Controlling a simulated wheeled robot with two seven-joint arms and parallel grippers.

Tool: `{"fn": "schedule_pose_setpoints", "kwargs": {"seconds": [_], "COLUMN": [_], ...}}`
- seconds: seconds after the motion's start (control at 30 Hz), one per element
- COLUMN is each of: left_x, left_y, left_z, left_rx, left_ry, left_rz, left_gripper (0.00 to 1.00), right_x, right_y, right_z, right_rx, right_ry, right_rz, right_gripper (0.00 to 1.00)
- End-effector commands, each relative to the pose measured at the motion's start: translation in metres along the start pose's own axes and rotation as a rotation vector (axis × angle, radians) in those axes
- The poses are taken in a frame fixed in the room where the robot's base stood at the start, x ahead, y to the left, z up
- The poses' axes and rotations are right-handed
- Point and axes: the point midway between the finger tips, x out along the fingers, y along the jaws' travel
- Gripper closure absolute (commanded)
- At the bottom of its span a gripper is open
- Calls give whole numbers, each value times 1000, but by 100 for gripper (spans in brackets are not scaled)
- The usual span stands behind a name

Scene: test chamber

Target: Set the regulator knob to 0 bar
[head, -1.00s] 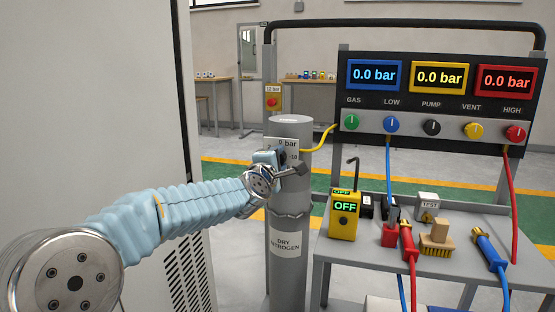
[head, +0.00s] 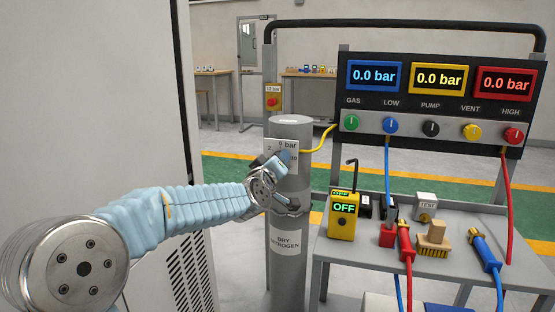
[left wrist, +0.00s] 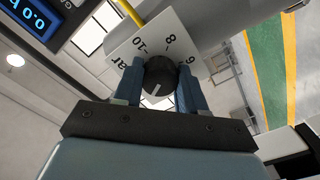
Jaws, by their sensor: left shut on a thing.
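The regulator's white scale plate (head: 292,158) is on the upper front of the grey gas cylinder (head: 289,222). Its top text appears to read "0 bar". My left gripper (head: 285,160) is in front of the plate and hides the knob there. In the left wrist view, the black knob (left wrist: 161,76) sits between both fingers of my left gripper (left wrist: 159,88), which is shut on it. A white pointer line on the knob points down toward my palm. My right gripper is not in view.
A tall grey cabinet (head: 90,90) stands close on the left.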

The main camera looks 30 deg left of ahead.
Motion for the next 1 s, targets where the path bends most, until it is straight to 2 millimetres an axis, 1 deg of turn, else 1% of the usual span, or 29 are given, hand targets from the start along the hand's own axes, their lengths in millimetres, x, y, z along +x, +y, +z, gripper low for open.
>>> {"fn": "schedule_pose_setpoints", "kwargs": {"seconds": [0.03,0.2,0.5,0.7,1.0], "left_x": [0,0,0,0,0], "left_y": [3,2,0,-2,-3], "left_z": [1,2,3,4,6], "left_rx": [43,195,400,480,520], "left_ry": [-6,-8,-9,-11,-14], "left_rz": [3,3,2,2,1], "left_gripper": [90,91,91,91,91], "right_x": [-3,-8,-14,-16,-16], "right_y": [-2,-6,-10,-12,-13], "right_z": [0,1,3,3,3], "right_rx": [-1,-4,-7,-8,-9], "right_ry": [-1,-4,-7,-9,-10], "right_rz": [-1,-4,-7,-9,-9], "right_gripper": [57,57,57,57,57]}}
